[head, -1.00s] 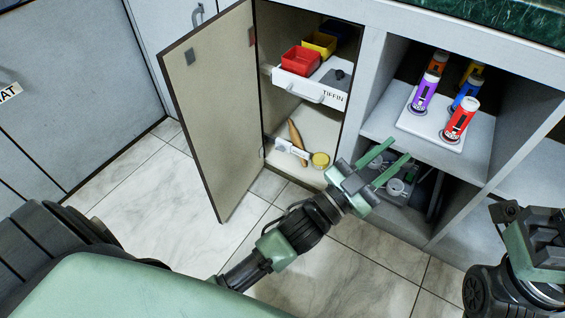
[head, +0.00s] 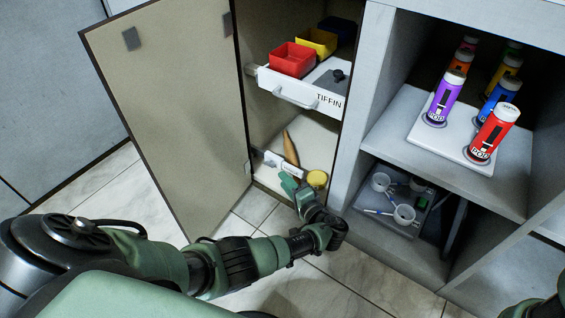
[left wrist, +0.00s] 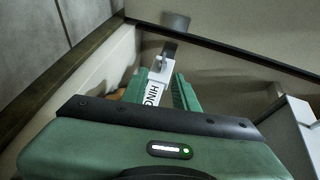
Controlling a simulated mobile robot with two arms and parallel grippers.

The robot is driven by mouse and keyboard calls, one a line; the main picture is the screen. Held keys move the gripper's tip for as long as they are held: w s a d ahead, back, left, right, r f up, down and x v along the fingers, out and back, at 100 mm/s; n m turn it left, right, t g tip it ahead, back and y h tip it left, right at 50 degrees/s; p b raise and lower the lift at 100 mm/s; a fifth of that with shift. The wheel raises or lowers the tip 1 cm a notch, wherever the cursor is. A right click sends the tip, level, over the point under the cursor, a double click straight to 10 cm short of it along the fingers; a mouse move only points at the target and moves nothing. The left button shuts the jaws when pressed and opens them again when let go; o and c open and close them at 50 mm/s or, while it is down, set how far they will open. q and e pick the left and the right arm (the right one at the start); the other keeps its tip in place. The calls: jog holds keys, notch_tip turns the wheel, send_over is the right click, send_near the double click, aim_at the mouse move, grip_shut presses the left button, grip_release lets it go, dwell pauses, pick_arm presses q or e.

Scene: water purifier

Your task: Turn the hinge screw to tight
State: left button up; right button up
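The hinge screw (head: 270,160) carries a white label and sits low at the hinge side of the open cabinet door (head: 178,95). In the left wrist view the white label (left wrist: 157,84), reading "HIN…", lies in line between my fingers, with a small grey metal part at its far end. My left gripper (head: 292,184) is just in front of it, low in the cabinet opening. In the left wrist view its green fingers (left wrist: 157,95) are apart, on either side of the label. I cannot tell whether they touch it. Only a bit of my right arm shows at the bottom right corner.
Above is a white drawer (head: 310,102) marked TIFFIN with red, yellow and dark boxes. A brown object (head: 291,148) and a yellow round object (head: 317,179) lie behind my gripper. Several canisters (head: 494,132) stand on the right shelf. A grey tray with cups (head: 376,214) is below.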

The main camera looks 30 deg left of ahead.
aim_at(272, 168)
pick_arm(q)
jog(key=b+x, duration=0.3)
jog(key=x, duration=0.3)
jog(key=shift+a, duration=0.5)
jog(key=shift+w+a+b, duration=0.25)
jog(key=shift+a+b, duration=0.05)
jog(key=shift+a, duration=0.2)
grip_shut()
